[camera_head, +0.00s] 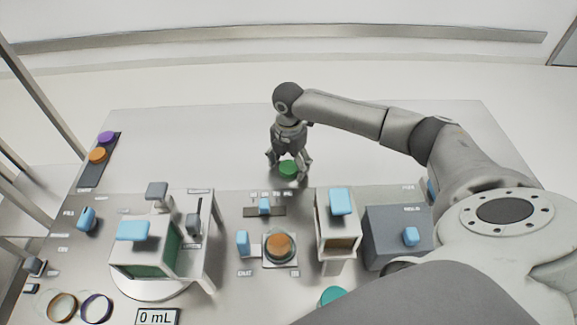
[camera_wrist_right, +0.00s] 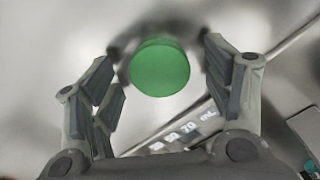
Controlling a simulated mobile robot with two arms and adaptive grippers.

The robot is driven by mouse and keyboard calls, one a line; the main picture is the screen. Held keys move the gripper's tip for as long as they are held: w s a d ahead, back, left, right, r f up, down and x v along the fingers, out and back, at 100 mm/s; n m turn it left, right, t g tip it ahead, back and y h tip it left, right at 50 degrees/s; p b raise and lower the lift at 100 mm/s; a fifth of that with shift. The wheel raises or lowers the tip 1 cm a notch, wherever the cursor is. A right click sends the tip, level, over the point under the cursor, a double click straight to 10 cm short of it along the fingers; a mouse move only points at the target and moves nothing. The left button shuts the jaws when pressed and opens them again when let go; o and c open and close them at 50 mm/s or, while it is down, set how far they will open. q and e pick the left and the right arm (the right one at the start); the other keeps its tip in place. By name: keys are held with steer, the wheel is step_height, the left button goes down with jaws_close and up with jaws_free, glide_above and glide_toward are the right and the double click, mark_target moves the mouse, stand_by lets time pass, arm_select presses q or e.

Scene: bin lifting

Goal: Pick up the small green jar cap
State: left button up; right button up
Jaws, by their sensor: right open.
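The small green jar cap (camera_head: 288,169) lies on the metal table, just behind the dark panel strip. It is a plain green disc in the right wrist view (camera_wrist_right: 160,67), where it shows between and a little beyond the fingers. My right gripper (camera_head: 288,166) points down over the cap, with a finger on each side. In the right wrist view my right gripper (camera_wrist_right: 162,62) is open, with a gap between each finger and the cap. My left gripper is in neither view.
A light-grey dispenser with a blue block (camera_head: 132,231) stands at front left. An orange-topped jar (camera_head: 279,246) sits in a holder in front of the cap. A white tower with a blue block (camera_head: 340,201) stands right of it.

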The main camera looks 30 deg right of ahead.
steer(key=c, duration=0.8)
